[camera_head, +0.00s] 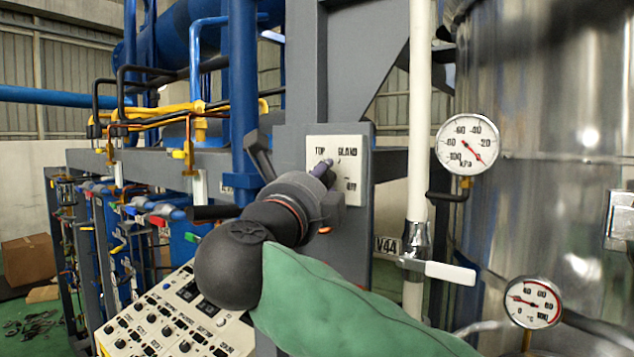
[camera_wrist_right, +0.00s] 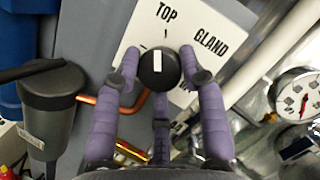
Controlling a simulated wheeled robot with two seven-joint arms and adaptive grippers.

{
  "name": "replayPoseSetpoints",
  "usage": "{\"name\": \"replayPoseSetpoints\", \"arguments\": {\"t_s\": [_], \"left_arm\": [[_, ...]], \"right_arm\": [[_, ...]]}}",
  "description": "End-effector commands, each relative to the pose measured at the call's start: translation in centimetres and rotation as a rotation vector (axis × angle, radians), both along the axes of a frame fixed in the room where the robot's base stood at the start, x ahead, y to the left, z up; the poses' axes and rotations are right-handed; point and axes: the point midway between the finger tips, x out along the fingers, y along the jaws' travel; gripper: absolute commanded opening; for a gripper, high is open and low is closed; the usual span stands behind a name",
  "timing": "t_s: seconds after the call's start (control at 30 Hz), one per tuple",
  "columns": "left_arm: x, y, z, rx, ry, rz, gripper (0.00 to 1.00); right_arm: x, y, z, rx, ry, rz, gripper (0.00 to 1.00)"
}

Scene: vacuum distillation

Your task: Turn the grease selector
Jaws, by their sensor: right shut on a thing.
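The grease selector is a round black knob (camera_wrist_right: 160,71) with a white pointer mark. It sits on a white plate (camera_head: 346,145) lettered TOP and GLAND, with a third label lower right that I cannot read well. In the wrist view the pointer stands nearly upright, roughly toward the tick below TOP. My right gripper (camera_head: 326,173) reaches the plate in the head view and mostly hides the knob. Its purple fingers (camera_wrist_right: 158,76) are shut on the knob's sides in the wrist view. My left gripper is not in view.
A white pipe with a V44 valve handle (camera_head: 450,273) stands right of the plate, near my arm. Two dial gauges (camera_head: 467,145) (camera_head: 533,302) sit by the steel vessel (camera_head: 545,100). A button panel (camera_head: 165,325) lies lower left. A dark cup-like fitting (camera_wrist_right: 52,105) is beside the fingers.

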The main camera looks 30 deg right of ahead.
Motion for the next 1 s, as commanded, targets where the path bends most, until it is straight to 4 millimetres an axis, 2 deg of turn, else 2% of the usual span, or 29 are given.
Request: {"name": "replayPoseSetpoints", "arguments": {"t_s": [0.03,0.07,0.1,0.13,0.57,1.0], "left_arm": [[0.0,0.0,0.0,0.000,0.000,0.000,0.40],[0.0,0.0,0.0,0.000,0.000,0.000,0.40],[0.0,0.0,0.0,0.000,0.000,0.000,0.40],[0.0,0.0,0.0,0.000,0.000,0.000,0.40],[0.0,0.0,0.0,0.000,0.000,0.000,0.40],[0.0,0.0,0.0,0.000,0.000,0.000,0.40]], "right_arm": [[0.1,0.0,-0.2,0.002,0.004,-0.002,0.09],[0.1,0.0,-0.2,0.002,0.004,-0.002,0.50],[0.1,0.0,-0.2,0.002,0.004,-0.002,0.61],[0.1,0.0,-0.2,0.002,0.003,-0.001,0.63],[-0.4,0.5,-0.2,0.001,0.001,0.000,0.63],[-5.5,6.3,-1.7,-0.001,0.001,0.004,0.63]]}}
